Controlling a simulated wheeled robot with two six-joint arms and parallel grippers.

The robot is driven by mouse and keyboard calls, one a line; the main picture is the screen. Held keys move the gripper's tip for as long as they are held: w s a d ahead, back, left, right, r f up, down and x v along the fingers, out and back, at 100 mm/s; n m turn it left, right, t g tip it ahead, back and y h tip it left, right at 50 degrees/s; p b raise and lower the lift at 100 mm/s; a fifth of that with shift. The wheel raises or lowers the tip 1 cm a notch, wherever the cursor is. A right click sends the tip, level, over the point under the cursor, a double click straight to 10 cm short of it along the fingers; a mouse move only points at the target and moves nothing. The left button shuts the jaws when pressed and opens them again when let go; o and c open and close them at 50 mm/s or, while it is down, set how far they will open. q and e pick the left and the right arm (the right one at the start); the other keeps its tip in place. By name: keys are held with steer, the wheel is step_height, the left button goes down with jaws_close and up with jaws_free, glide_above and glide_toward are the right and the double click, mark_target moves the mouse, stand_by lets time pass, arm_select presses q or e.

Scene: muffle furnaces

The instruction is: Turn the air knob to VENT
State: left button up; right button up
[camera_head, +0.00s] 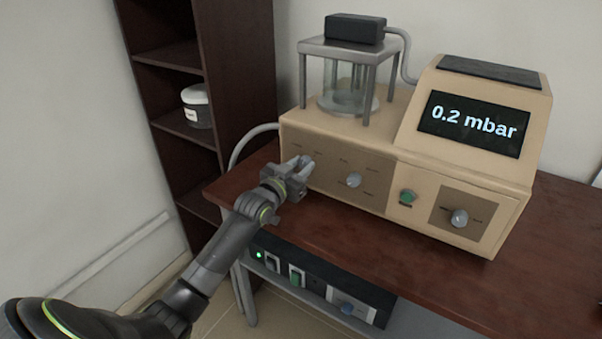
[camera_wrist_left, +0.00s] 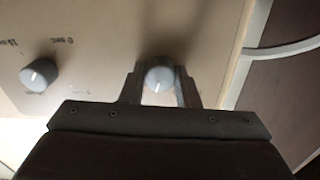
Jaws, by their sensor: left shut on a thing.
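The beige vacuum machine (camera_head: 330,122) stands on a brown table, and its display reads 0.2 mbar. My left gripper (camera_head: 302,165) is at the left end of its front panel, shut on a grey knob. In the left wrist view the grey knob (camera_wrist_left: 159,76) sits between the fingers of the left gripper (camera_wrist_left: 160,88), with a white pointer line on its face. Its label cannot be read, so I cannot tell which setting it points to. A second grey knob (camera_head: 353,180) is to the right on the panel; it also shows in the left wrist view (camera_wrist_left: 39,75). My right gripper is not in view.
A green button (camera_head: 408,196) and another grey knob (camera_head: 459,218) are at the panel's right. A black unit (camera_head: 318,287) with switches sits under the tabletop. A dark shelf (camera_head: 237,75) stands at the left. The table (camera_head: 400,262) is bare in front of the machine.

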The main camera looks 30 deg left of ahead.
arm_select(q)
steer(key=m+b, duration=0.1)
steer(key=m, duration=0.2)
steer(key=shift+f+b, duration=0.2)
steer(key=shift+b, duration=0.2)
steer(key=shift+r+m+b, duration=0.1)
steer(key=shift+m+b, duration=0.45)
steer(key=shift+m, duration=0.75)
steer(key=o, duration=1)
steer(key=shift+r, duration=0.1)
steer(key=shift+c, duration=0.2)
steer(key=shift+s, duration=0.1)
steer(key=s+a, duration=0.1)
steer(key=s, duration=1.6)
steer(key=shift+a, duration=0.2)
